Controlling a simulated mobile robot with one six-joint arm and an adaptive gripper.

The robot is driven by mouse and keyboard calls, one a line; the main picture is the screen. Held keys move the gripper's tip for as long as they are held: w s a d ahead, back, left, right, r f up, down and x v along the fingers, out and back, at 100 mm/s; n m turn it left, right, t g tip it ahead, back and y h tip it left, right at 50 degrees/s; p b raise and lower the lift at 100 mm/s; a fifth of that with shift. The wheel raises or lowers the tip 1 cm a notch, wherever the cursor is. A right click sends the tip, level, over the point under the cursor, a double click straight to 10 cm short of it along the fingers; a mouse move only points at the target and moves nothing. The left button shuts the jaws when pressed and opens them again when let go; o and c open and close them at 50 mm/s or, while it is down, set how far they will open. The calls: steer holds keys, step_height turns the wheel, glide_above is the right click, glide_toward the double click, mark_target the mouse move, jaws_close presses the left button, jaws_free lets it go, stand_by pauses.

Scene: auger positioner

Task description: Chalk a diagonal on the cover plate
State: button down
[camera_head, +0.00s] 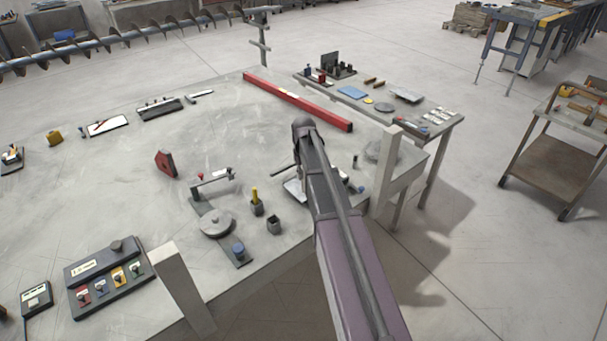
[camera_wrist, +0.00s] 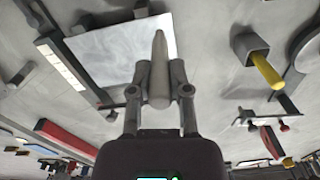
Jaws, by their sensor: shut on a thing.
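My gripper (camera_wrist: 159,82) is shut on a pale, tapered stick of chalk (camera_wrist: 158,62), seen in the wrist view. The chalk points away from the jaws, with its tip over the pale cover plate (camera_wrist: 112,52). I cannot tell whether the tip touches the plate. No line shows clearly on the plate. In the head view a sliver of the plate (camera_head: 293,188) shows left of my arm, near the right part of the big grey table; my arm hides the rest of it, the chalk and most of the gripper.
A grey holder with a yellow stick (camera_head: 256,206) and a small dark cup (camera_head: 274,225) stand left of the plate. A round grey disc fixture (camera_head: 216,223) is farther left. A long red bar (camera_head: 296,101) lies behind. The table's middle (camera_head: 230,130) is mostly clear.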

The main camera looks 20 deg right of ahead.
mark_target(304, 179)
steer(key=shift+f+b, duration=0.85)
steer(key=shift+f, duration=0.35)
steer(key=shift+f+b, duration=0.4)
steer(key=shift+b, duration=0.05)
stand_by(0.4)
steer(key=shift+w+d, duration=0.1)
steer(key=shift+w, duration=0.1)
steer(key=shift+w+d+r, duration=0.1)
steer(key=shift+w+d, duration=0.35)
steer(key=shift+w, duration=0.1)
steer(key=shift+w+d, duration=0.15)
steer(key=shift+w, duration=0.05)
stand_by(0.8)
steer(key=shift+w+d, duration=0.5)
steer(key=shift+w, duration=0.05)
steer(key=shift+w, duration=0.1)
stand_by(0.7)
steer(key=shift+w+d, duration=0.55)
steer(key=shift+w, duration=0.15)
steer(key=shift+w+d, duration=0.15)
stand_by(0.7)
